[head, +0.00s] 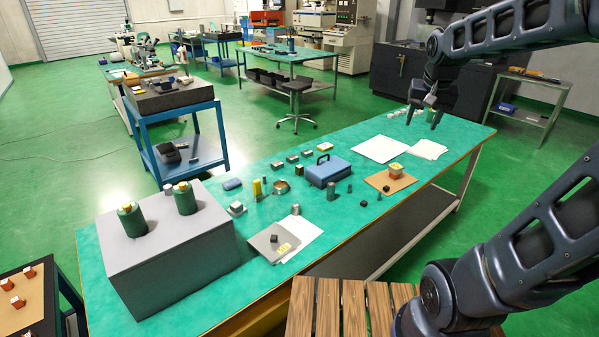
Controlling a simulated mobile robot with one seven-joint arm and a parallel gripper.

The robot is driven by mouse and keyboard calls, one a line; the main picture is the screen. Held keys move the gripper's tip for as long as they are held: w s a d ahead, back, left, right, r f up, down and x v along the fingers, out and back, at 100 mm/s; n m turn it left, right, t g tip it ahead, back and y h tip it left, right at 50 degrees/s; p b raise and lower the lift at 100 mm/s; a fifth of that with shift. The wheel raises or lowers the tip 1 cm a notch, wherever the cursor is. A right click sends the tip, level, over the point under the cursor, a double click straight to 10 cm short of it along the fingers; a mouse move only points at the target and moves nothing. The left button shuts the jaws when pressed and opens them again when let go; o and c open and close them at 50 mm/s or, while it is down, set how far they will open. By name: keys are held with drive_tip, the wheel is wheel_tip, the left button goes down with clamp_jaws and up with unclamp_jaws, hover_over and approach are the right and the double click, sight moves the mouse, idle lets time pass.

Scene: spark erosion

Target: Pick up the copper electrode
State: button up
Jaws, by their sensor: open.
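I cannot tell for certain which thing is the copper electrode. Copper-toned candidates are a short ring-like piece (280,187) at the middle of the green-topped bench (240,290) and small orange-red blocks (18,301) on a tan board at the lower left. A yellow upright cylinder (257,188) stands just left of the ring-like piece. My gripper (422,120) is at the upper right, above the far end of the bench, with its fingers pointing down, apart and empty. It is well away from all these pieces.
A grey block (170,255) with two dark green spools fills the bench's left end. A blue case (326,171), small metal parts and a brown mat (404,184) with a small box stand mid-bench. White sheets (380,149) lie flat near the far end. A wooden slatted surface (355,310) is in front.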

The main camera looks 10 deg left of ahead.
drive_tip(key=w+a+f+m, duration=0.1)
drive_tip(key=w+a, duration=0.2)
drive_tip(key=w, duration=0.4)
drive_tip(key=w+a+f+m, duration=0.1)
drive_tip(key=w+a, duration=0.3)
drive_tip(key=w, duration=0.4)
drive_tip(key=m+h, duration=0.3)
drive_tip(key=m, duration=0.2)
hover_over(299, 166)
drive_tip(key=s+a, duration=0.3)
wheel_tip(299, 166, down, 33)
drive_tip(key=x, duration=0.5)
drive_tip(key=shift+s+d+f, duration=0.1)
drive_tip(key=shift+s+d, duration=0.15)
drive_tip(key=shift+d, duration=0.05)
drive_tip(key=shift+g, duration=0.3)
drive_tip(key=x, duration=0.5)
drive_tip(key=shift+w+d, duration=0.1)
drive_tip(key=shift+w, duration=0.15)
drive_tip(key=c, duration=1)
clamp_jaws()
drive_tip(key=shift+r, duration=0.25)
